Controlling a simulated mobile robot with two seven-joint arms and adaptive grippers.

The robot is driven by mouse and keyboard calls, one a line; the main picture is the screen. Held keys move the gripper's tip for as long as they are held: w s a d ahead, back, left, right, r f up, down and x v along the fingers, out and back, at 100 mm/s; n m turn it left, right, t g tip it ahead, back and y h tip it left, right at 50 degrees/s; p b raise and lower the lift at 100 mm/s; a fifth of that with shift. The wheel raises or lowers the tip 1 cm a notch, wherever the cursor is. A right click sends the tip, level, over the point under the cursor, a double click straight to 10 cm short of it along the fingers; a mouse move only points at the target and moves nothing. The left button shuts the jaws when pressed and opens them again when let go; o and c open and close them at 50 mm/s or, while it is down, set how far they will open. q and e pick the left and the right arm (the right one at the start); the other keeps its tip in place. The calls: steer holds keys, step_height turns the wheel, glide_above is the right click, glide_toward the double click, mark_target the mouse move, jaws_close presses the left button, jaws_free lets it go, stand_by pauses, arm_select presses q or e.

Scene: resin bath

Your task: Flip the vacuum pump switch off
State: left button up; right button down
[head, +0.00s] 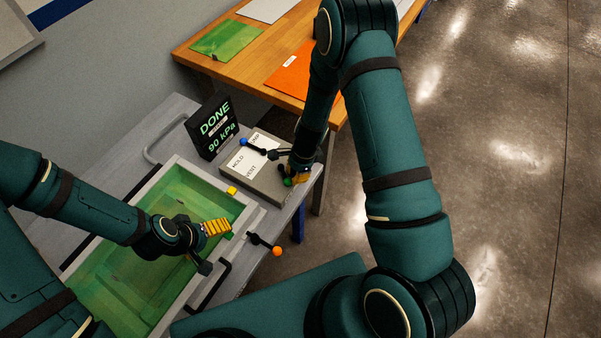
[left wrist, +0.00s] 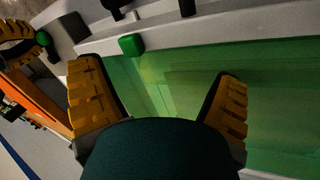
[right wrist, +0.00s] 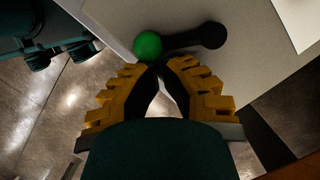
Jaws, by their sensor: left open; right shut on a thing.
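A grey control box (head: 262,190) carries white labels reading MOLD, VENT and one partly covered. A black lever with a blue knob (head: 243,142) and one with a green knob (head: 288,182) are on it. Which lever is the pump switch I cannot tell. My right gripper (head: 298,178) is at the green-knob lever; in the right wrist view its fingertips (right wrist: 160,66) are closed against the green knob (right wrist: 148,44). My left gripper (head: 217,227) is open and empty above the green bath (head: 112,268); its spread fingers show in the left wrist view (left wrist: 157,88).
A dark display (head: 215,126) reads DONE and 90 kPa. An orange-knob lever (head: 277,251) sticks out at the bath's right side. Yellow (head: 232,190) and green (left wrist: 132,45) blocks sit on the bath rim. A wooden table (head: 230,68) with coloured sheets stands behind.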

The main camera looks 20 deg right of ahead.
stand_by(0.5)
arm_select(q)
steer(key=shift+w+d+r+p, duration=0.1)
steer(key=shift+d+r+p, duration=0.2)
steer(key=shift+d, duration=0.1)
arm_select(e)
steer(key=d, duration=0.2)
steer(key=d+r, duration=0.1)
steer(key=d, duration=0.1)
steer(key=shift+w+d, duration=0.1)
arm_select(q)
steer(key=shift+r+p, duration=0.5)
steer(key=shift+r, duration=0.1)
arm_select(e)
steer(key=v, duration=0.9)
steer(key=shift+r, duration=0.4)
steer(key=shift+d+f, duration=0.1)
